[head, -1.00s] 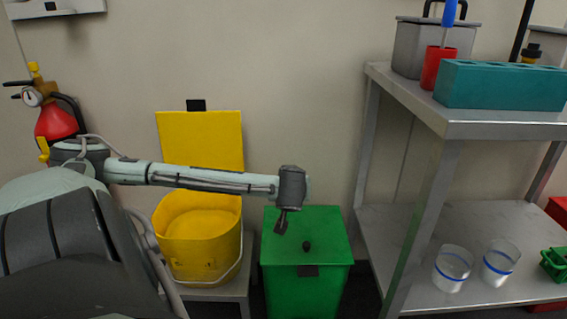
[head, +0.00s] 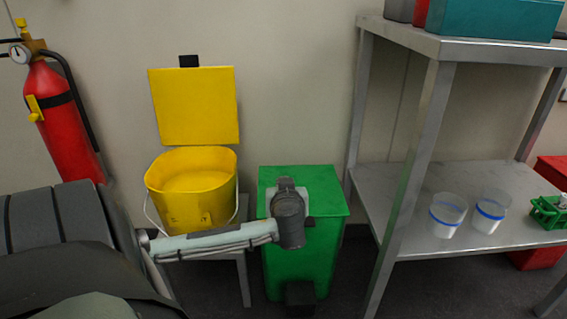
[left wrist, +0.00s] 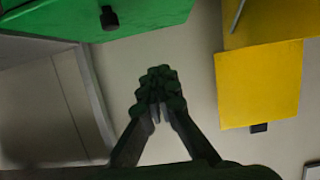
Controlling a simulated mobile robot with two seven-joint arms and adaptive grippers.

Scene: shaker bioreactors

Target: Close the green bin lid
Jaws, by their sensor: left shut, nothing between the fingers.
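The green bin (head: 292,262) stands on the floor with its green lid (head: 333,188) lying flat across the top. The lid also shows at the upper left of the left wrist view (left wrist: 60,14), with a black knob (left wrist: 108,18). In the head view my left arm crosses in front of the bin, and its wrist and gripper (head: 286,186) hide the middle of the lid. In the left wrist view my left gripper (left wrist: 160,85) is shut and empty, with plain wall behind it. I cannot tell whether it touches the bin. My right gripper is out of view.
A yellow bucket (head: 190,208) with its yellow lid (head: 195,105) raised stands on a stand left of the green bin. A metal shelf (head: 400,215) with cups stands close on the right. A red fire extinguisher (head: 62,125) is at the left.

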